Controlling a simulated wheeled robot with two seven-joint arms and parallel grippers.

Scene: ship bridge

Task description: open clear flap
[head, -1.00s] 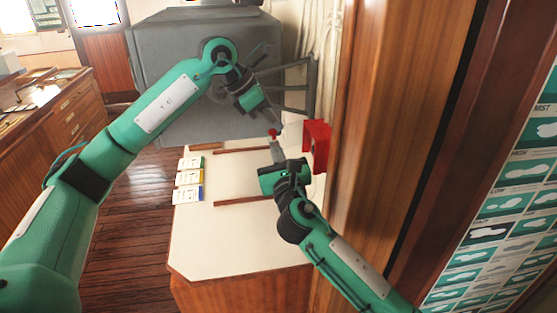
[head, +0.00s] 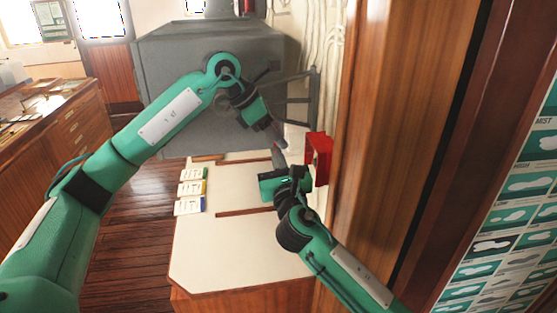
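A red box (head: 318,160) is mounted low on the wall at the right end of the white-topped counter. I cannot make out a clear flap on it at this size. My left gripper (head: 279,141) points down toward the counter, just left of and a little above the red box. My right gripper (head: 278,158) points up, left of the box and just below the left fingertips. Whether the two grippers touch is not clear. Both fingertip pairs are small and seen side-on, so their opening cannot be told. Nothing is visibly held.
The white counter (head: 230,250) carries brown rails (head: 245,212) and several small cards (head: 190,189) at its left edge. A grey cabinet (head: 180,70) stands behind. A wooden post (head: 385,150) closes off the right side. The counter's front is clear.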

